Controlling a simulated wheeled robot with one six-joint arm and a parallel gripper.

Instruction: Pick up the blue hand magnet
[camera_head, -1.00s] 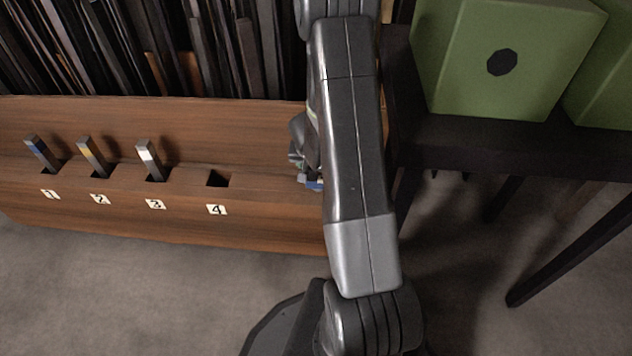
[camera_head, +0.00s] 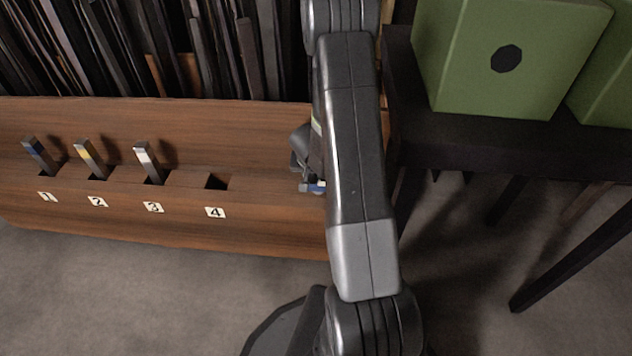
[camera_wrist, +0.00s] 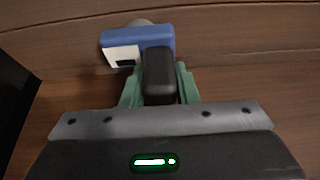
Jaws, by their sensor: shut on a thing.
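The blue hand magnet (camera_wrist: 152,38) shows in the wrist view, with a blue body, a white label with a dark mark, and a black handle (camera_wrist: 158,78). My gripper (camera_wrist: 160,85) has its green fingers on both sides of the black handle and is shut on it. In the head view only a small blue part of the magnet (camera_head: 316,187) shows beside my arm. My arm hides the rest. The wooden board of the bench lies behind the magnet in the wrist view; I cannot tell whether they touch.
The wooden bench (camera_head: 120,225) has numbered slots; grey bars with blue, yellow and white bands (camera_head: 40,157) stand in slots 1 to 3, and slot 4 (camera_head: 217,182) is empty. A dark table (camera_head: 480,140) with green boxes (camera_head: 510,55) stands at the right. Grey floor is free in front.

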